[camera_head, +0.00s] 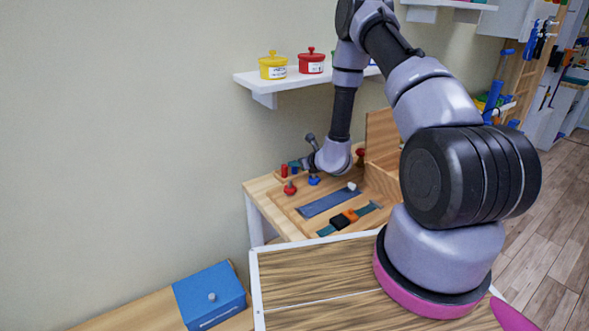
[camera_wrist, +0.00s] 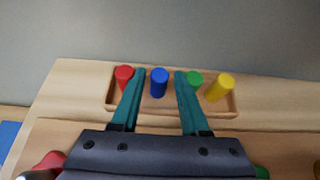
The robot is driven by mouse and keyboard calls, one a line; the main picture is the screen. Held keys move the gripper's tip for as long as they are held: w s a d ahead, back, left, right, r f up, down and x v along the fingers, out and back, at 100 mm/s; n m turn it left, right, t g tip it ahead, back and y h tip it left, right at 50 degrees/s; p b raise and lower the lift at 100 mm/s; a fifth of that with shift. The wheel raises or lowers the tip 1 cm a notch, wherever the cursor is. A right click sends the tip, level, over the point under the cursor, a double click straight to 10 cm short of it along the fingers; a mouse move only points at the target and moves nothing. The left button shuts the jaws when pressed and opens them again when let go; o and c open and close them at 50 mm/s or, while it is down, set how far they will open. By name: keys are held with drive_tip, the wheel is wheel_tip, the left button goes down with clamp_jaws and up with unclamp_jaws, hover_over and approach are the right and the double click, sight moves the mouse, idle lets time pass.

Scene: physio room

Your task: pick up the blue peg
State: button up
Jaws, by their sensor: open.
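The blue peg (camera_wrist: 158,84) stands in a shallow wooden tray (camera_wrist: 145,107), between a red peg (camera_wrist: 123,77) on its left and a green peg (camera_wrist: 194,79) on its right. A yellow peg (camera_wrist: 220,88) stands at the right end. My gripper (camera_wrist: 159,75) is open, with its teal fingers on either side of the blue peg in the picture and nothing held. Whether the fingers are level with the peg or above it I cannot tell. In the head view my gripper (camera_head: 300,164) is small and partly hidden by my wrist.
The table holds a blue strip (camera_head: 328,202), a strap with a black and orange block (camera_head: 344,219), red and blue knobs and an upright wooden board (camera_head: 381,135). A shelf (camera_head: 308,80) with yellow and red pots hangs above. A wall stands close behind the tray.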

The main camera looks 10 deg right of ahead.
drive_tip(key=shift+w+a+f, duration=0.15)
drive_tip(key=shift+w+f, duration=0.05)
drive_tip(key=shift+w, duration=0.2)
drive_tip(key=shift+c, duration=0.3)
clamp_jaws()
